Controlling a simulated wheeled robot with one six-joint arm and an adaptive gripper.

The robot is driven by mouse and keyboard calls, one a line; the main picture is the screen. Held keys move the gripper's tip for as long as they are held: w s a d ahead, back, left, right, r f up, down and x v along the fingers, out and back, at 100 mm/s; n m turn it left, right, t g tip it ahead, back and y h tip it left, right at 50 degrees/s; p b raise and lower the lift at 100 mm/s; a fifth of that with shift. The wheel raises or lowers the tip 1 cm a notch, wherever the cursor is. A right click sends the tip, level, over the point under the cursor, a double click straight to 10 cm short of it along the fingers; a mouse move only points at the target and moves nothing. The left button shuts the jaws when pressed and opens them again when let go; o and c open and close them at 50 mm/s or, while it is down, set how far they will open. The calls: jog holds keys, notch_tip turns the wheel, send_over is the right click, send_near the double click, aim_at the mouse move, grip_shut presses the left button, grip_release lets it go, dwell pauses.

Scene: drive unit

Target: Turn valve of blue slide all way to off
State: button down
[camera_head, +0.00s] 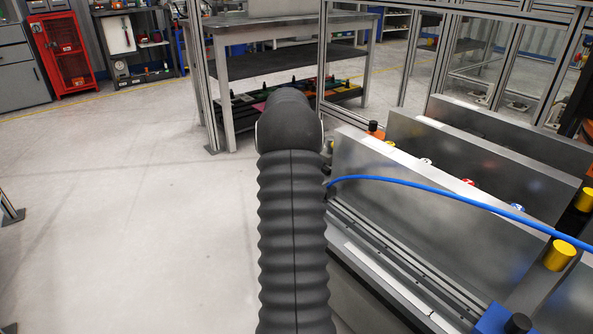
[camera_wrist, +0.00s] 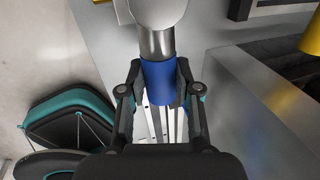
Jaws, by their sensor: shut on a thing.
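In the wrist view, a blue sleeve (camera_wrist: 158,82) sits on a silver, cylindrical metal body (camera_wrist: 156,42) that runs up toward a round, light end. My gripper (camera_wrist: 160,70) has one finger on each side of the blue sleeve and is shut on it. The lower end of the sleeve and what lies behind it are partly hidden by my gripper. In the head view my own arm, in its dark ribbed cover, hides my gripper and the sleeve. No off marking can be read.
A blue hose (camera_head: 430,187) arcs over the metal plates (camera_head: 385,185) at right. Yellow knobs (camera_head: 559,256) stand near the right edge. A workbench (camera_head: 290,26) is behind. The floor (camera_head: 130,200) at left is open. A teal-edged black object (camera_wrist: 70,115) shows in the wrist view.

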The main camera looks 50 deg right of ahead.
jog(key=c, duration=0.8)
grip_release()
jog(key=v, duration=1.2)
